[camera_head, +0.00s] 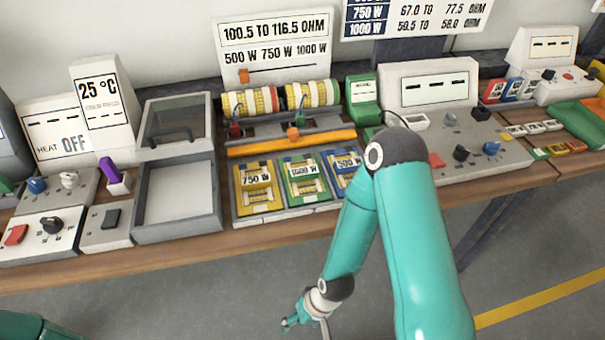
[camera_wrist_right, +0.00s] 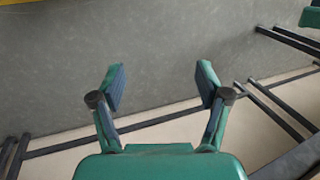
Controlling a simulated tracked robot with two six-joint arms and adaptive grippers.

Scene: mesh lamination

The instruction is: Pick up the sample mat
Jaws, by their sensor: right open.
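Three flat mats lie side by side in a grey rack on the bench: a yellow 750 W mat (camera_head: 259,203), a green 1000 W mat (camera_head: 304,186) and a blue 500 W mat (camera_head: 345,166). I cannot tell which thing is the sample mat. My right gripper (camera_head: 305,322) hangs low in front of the bench, apart from the mats. In the right wrist view the right gripper (camera_wrist_right: 161,86) is open, with nothing between its fingers. My left gripper is not in view.
Two mesh rolls (camera_head: 263,101) stand behind an orange bar (camera_head: 290,143). A grey tray with a raised clear lid (camera_head: 177,121) is left of the mats. Control boxes with knobs (camera_head: 428,84) stand at the right. The floor in front of the wooden bench (camera_head: 180,245) is clear.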

